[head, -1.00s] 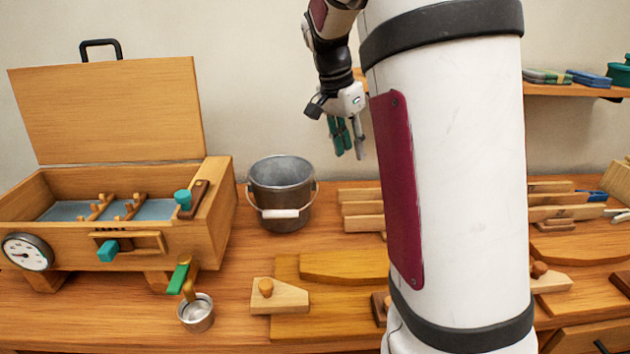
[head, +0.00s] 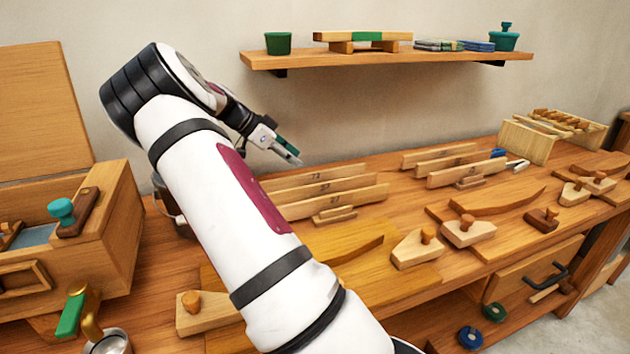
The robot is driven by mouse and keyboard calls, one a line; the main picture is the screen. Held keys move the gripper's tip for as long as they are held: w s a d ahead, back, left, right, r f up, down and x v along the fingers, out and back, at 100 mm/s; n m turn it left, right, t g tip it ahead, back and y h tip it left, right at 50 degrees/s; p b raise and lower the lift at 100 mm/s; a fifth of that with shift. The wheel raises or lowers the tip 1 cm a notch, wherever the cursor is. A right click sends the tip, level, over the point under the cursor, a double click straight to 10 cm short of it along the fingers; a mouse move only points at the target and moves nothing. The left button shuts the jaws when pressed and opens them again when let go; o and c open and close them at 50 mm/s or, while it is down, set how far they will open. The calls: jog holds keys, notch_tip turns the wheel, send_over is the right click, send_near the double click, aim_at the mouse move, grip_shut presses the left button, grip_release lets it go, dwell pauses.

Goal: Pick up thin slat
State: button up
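Three long wooden slats with dark numbers stand on edge in a rack behind my arm: a back slat (head: 330,174), a middle slat (head: 335,187) and a front slat (head: 340,202). A second group to the right has a back slat (head: 440,154), a middle slat (head: 452,160) and a front slat (head: 465,173). I cannot tell which one is the thin slat. My gripper (head: 292,155) is in the air above and behind the left group, touching nothing visible. Its green and grey fingers are seen nearly edge-on, so their gap is unclear.
A wall shelf (head: 390,58) with small items hangs above. A wooden box with a raised lid (head: 40,110) stands at left. Curved boards and knobbed blocks (head: 468,230) lie on the bench front. A crate (head: 527,140) stands at back right. My arm hides part of the bench.

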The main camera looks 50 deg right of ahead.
aim_at(311, 173)
jog(key=x, duration=0.8)
jog(key=shift+d, duration=0.15)
grip_shut()
